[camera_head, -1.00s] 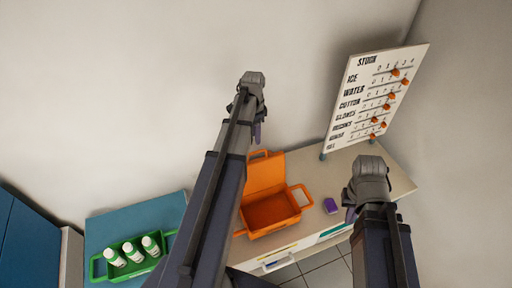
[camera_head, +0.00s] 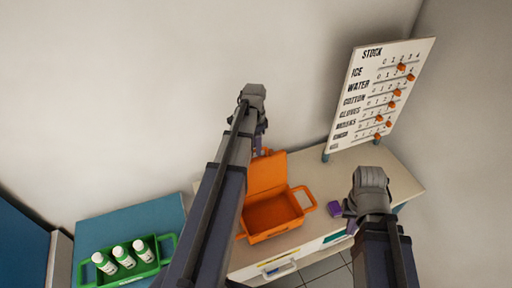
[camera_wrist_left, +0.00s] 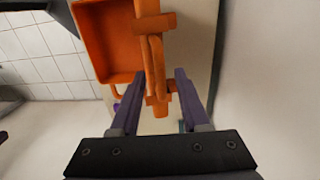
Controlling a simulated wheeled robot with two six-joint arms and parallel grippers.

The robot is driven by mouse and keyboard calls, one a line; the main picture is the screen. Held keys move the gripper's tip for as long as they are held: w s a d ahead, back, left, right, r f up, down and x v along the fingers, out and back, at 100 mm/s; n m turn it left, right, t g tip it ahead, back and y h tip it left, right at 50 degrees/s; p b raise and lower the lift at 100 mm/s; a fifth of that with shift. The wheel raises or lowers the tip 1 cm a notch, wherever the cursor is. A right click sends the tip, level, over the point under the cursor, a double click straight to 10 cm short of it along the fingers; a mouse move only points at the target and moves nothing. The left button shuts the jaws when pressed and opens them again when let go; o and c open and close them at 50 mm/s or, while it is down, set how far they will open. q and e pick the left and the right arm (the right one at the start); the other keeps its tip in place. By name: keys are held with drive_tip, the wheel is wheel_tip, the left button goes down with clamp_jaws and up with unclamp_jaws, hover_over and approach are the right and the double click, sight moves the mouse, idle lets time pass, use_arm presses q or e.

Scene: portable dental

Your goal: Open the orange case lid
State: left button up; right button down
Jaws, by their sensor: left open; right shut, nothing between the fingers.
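The orange case (camera_head: 271,216) stands on the light counter with its lid (camera_head: 266,172) raised, and its inside looks empty. In the left wrist view the case tray (camera_wrist_left: 103,45) is at the upper left and the lid shows edge-on (camera_wrist_left: 156,50). My left gripper (camera_head: 261,142) is behind the lid's top edge. In the left wrist view its open fingers (camera_wrist_left: 162,88) lie on either side of the lid's handle end; contact cannot be told. My right gripper (camera_head: 350,215) is shut and empty, to the right of the case; its fingertips are partly hidden.
A stock board (camera_head: 375,98) with orange pegs stands at the counter's back right. A green tray (camera_head: 157,266) with white bottles is on the blue surface at left. The wall is close behind the case.

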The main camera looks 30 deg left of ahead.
use_arm(q)
clamp_jaws()
idle(1.3)
